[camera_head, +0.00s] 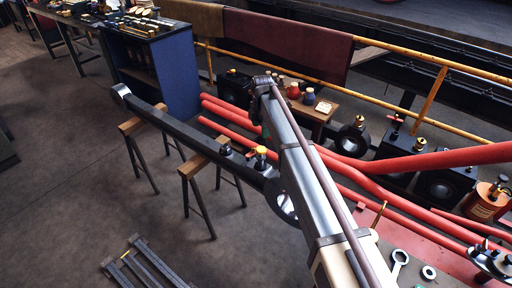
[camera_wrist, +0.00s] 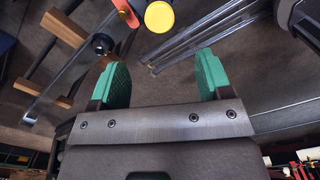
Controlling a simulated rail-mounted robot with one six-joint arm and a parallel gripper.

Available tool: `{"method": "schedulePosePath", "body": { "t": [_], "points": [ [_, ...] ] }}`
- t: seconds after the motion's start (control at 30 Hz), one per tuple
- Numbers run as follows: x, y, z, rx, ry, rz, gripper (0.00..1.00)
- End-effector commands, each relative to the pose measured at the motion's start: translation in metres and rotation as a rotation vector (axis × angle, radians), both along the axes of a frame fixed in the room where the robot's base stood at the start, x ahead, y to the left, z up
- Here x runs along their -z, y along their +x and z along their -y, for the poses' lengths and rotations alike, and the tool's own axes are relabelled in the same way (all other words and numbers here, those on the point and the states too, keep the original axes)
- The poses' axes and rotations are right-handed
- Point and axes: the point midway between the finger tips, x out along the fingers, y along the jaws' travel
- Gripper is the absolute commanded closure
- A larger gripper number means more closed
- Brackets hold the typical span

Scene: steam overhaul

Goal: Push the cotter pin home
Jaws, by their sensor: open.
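A long dark rod (camera_head: 180,128) lies across two wooden trestles, with a ring at each end. A yellow-topped fitting (camera_head: 261,153) and a small dark fitting (camera_head: 225,149) stand on it near my arm. I cannot pick out the cotter pin for sure in either view. My gripper (camera_wrist: 162,78) is open, with two green finger pads apart and nothing between them. In the wrist view a yellow round cap (camera_wrist: 159,16) and a black knob (camera_wrist: 102,44) lie beyond the fingertips. In the head view my arm hides most of the gripper and part of the rod's near end.
Red pipes (camera_head: 345,165) and a yellow rail (camera_head: 400,115) run behind and to the right. A small wooden table (camera_head: 310,110) holds jars. A blue cabinet (camera_head: 180,75) stands at the back. Dark metal bars (camera_head: 145,262) lie low in front. The floor at left is clear.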

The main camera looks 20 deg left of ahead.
Motion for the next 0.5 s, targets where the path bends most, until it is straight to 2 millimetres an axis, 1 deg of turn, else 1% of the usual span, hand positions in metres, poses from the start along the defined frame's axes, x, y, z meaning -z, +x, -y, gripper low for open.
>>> {"method": "schedulePosePath", "body": {
  "t": [0.17, 0.4, 0.5],
  "points": [
    [0.028, 0.000, 0.000, 0.002, 0.000, 0.000, 0.28],
    [0.087, 0.000, 0.000, 0.003, 0.000, 0.000, 0.28],
    [0.104, 0.000, 0.001, 0.003, 0.000, 0.000, 0.28]
  ]
}}
